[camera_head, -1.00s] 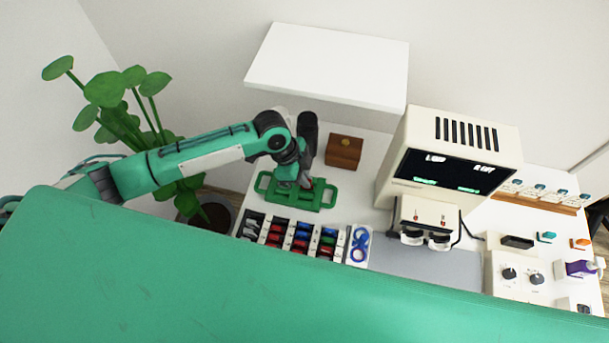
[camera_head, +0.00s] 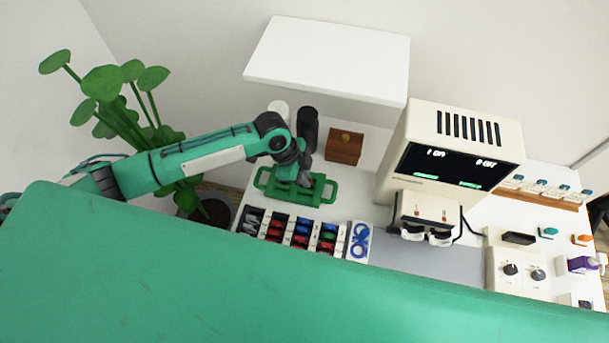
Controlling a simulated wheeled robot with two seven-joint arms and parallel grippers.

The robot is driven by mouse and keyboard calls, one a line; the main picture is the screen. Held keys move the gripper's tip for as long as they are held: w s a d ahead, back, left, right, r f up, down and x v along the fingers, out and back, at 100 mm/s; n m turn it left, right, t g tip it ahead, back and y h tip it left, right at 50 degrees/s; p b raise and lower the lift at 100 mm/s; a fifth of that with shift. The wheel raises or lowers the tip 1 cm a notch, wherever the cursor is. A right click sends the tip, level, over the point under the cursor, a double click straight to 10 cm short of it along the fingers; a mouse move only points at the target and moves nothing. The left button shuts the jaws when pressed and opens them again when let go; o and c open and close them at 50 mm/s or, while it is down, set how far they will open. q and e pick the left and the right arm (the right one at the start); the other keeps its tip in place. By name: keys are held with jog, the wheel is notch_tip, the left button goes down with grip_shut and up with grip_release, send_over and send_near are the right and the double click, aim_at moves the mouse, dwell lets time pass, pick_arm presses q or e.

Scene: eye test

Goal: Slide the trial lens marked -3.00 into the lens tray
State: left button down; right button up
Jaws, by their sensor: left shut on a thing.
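A green tray with a handle at each end (camera_head: 328,190) lies on the white table at its back left; I take it for the lens tray. My left gripper (camera_head: 292,178) points down over the left-middle part of this tray, low and close to it. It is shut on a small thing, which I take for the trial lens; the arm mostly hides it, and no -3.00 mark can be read. I cannot tell whether it touches the tray. My right gripper is not in view.
A compartment box (camera_head: 290,230) with red, blue and green pieces stands in front of the tray. A wooden box (camera_head: 344,147) and a black cylinder (camera_head: 308,122) stand behind it. A beige machine with a screen (camera_head: 455,155) stands right. A white shelf (camera_head: 330,60) hangs above.

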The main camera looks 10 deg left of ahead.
pick_arm(q)
jog(key=c, duration=1.5)
grip_release()
jog(key=b+v, duration=0.2)
jog(key=v, duration=1.2)
jog(key=shift+b, duration=0.4)
jog(key=shift+f, duration=0.15)
